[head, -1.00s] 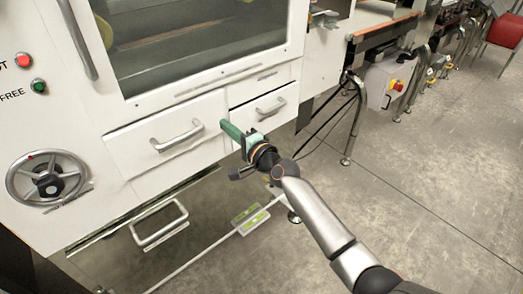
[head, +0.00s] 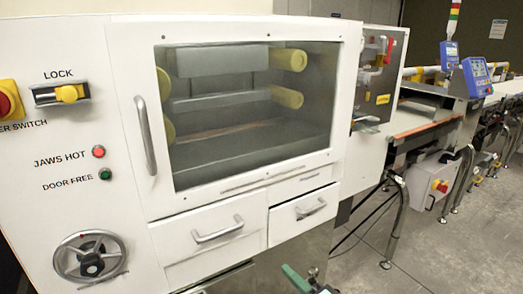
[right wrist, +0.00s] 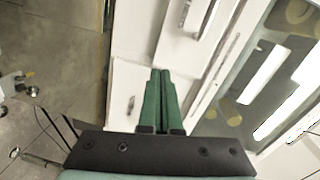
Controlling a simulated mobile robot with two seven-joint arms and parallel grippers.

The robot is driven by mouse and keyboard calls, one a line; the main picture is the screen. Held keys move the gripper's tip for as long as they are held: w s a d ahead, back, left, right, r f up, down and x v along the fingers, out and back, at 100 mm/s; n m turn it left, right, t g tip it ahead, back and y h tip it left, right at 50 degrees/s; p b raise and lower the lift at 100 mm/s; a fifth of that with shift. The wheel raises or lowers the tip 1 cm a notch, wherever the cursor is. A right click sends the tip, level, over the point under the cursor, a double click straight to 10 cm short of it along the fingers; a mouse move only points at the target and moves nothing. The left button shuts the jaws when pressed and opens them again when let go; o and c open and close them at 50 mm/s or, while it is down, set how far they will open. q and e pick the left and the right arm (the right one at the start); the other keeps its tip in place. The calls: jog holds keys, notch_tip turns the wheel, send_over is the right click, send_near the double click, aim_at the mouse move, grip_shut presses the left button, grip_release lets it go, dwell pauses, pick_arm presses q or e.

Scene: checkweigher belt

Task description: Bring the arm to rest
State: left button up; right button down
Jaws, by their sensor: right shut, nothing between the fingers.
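My right gripper (head: 296,277) shows at the bottom edge of the head view, below the small right drawer of the white machine. Only its green fingers and a bit of dark wrist are in the picture; the rest of the arm is cut off. In the right wrist view its two green fingers (right wrist: 160,76) lie side by side, shut and empty. They overlap the white machine front in that picture; no contact can be made out. My left gripper is not in view.
The white machine (head: 70,135) has a shut windowed door (head: 145,135), a left drawer (head: 215,235), a right drawer (head: 303,208) and a handwheel (head: 90,257). A conveyor (head: 425,128) on metal legs stands to the right. Grey floor (head: 415,235) is clear at lower right.

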jog(key=s+d+f+n+g+h, duration=0.3)
jog(key=s+f+n, duration=0.3)
jog(key=s+f, duration=0.45)
jog(key=s+d+f+n+g+h, duration=0.2)
jog(key=s+f+n, duration=0.45)
jog(key=s, duration=0.65)
pick_arm(q)
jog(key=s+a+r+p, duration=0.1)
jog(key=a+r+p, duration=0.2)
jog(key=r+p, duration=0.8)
jog(key=p, duration=0.4)
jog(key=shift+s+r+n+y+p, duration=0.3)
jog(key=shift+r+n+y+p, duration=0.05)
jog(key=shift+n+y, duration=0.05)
pick_arm(e)
jog(key=s+d+r+h, duration=0.1)
jog(key=s+d+r, duration=0.1)
jog(key=r, duration=0.9)
jog(key=shift+d+r+m, duration=0.2)
jog(key=shift+d+m, duration=0.15)
jog(key=shift+d, duration=0.45)
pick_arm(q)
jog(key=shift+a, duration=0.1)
